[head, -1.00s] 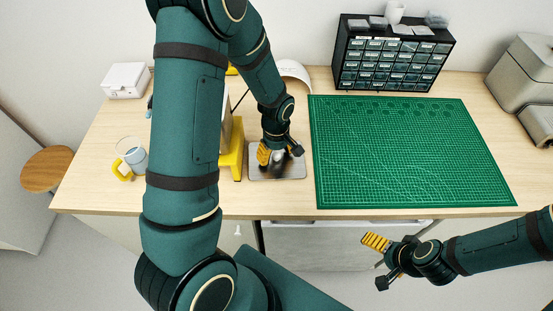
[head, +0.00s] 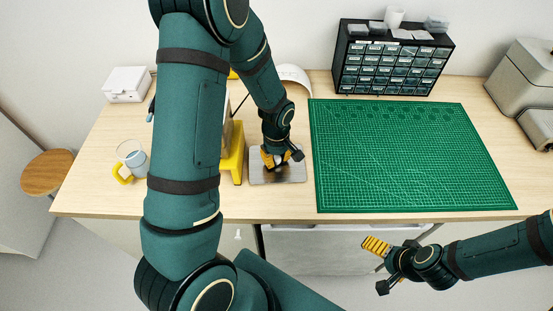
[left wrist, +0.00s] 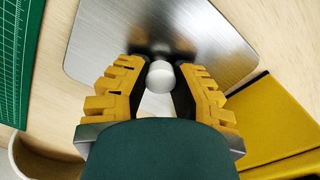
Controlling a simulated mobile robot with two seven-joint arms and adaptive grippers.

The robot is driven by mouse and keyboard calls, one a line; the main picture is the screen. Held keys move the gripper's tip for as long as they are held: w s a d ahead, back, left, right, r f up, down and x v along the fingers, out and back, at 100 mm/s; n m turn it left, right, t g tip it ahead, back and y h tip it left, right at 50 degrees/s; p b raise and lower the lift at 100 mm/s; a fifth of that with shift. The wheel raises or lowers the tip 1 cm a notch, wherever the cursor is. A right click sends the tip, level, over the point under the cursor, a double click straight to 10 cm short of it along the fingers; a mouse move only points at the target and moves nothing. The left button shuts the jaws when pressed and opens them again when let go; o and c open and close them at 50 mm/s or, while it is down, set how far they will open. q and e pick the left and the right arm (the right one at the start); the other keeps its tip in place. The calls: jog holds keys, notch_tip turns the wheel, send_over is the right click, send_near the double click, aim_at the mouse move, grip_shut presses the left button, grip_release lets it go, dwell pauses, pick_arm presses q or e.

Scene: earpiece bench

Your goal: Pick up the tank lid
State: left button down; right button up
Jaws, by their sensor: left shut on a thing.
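The tank lid (head: 293,174) is a brushed metal plate with rounded corners, to the left of the green mat. It fills much of the upper left wrist view (left wrist: 105,45). A round white knob (left wrist: 160,76) stands on it. My left gripper (head: 277,161) points down over the lid, its yellow-backed fingers shut on the knob from both sides. The fingers partly hide the knob in the head view. I cannot tell whether the plate is clear of the bench. My right gripper (head: 378,266) is open and empty, low in front of the bench edge.
A yellow stand (head: 237,155) is close to the lid's left. The green cutting mat (head: 405,155) lies to its right. A black drawer cabinet (head: 394,62) stands behind the mat. A cup with a yellow handle (head: 131,160) is further left, beyond my arm.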

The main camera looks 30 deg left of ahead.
aim_at(277, 157)
pick_arm(q)
notch_tip(277, 157, up, 18)
jog(key=p, duration=0.2)
dwell(0.5)
